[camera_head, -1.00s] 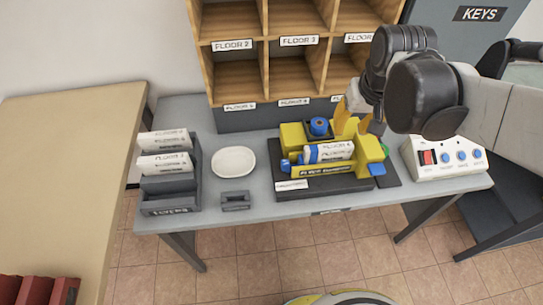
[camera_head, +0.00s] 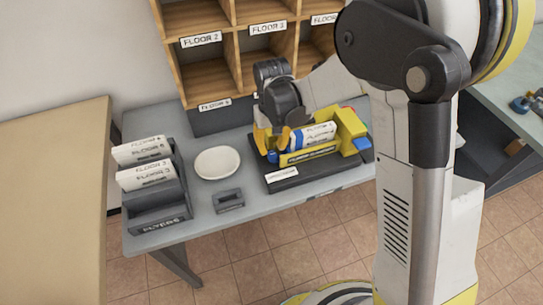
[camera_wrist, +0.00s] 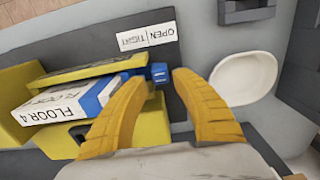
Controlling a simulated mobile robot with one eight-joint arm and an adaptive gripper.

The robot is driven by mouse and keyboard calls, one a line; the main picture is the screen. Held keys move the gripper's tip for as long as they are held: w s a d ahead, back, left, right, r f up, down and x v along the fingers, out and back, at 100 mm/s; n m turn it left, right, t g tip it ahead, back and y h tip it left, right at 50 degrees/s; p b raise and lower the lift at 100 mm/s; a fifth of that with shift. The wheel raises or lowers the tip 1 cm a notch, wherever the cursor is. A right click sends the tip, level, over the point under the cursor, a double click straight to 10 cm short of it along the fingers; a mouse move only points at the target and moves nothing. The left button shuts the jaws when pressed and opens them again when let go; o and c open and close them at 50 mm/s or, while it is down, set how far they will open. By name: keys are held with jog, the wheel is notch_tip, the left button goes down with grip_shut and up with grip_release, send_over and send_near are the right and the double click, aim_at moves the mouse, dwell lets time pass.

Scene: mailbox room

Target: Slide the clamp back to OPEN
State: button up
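The yellow fixture (camera_head: 347,125) stands on a black base (camera_head: 320,174) on the grey table. It holds blue-edged white plates (camera_head: 318,131); one reads FLOOR 4 (camera_wrist: 75,104) in the wrist view. A small blue clamp tab (camera_wrist: 160,73) sticks out of the fixture's end, close to a white OPEN | TIGHT label (camera_wrist: 147,37). My gripper (camera_wrist: 163,80) is open, its two yellow fingers apart, with the blue tab between and just beyond the tips. Whether a finger touches the tab I cannot tell. In the head view my gripper (camera_head: 272,148) is at the fixture's left end, partly hiding it.
A white oval dish (camera_head: 218,162) and a small dark grey holder (camera_head: 229,200) stand left of the fixture. A dark rack (camera_head: 160,210) with white plates is farther left. Wooden pigeonholes (camera_head: 235,72) rise behind the table. My arm hides the table's right side.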

aim_at(272, 153)
jog(key=shift+f+b, duration=0.5)
jog(key=shift+f, duration=1.3)
grip_shut()
jog(key=shift+s+a, duration=0.3)
jog(key=shift+a, duration=0.65)
jog(key=shift+c, duration=0.5)
grip_release()
jog(key=shift+o, duration=0.5)
jog(key=shift+a, duration=0.1)
jog(key=shift+r, duration=0.1)
notch_tip(272, 153, up, 12)
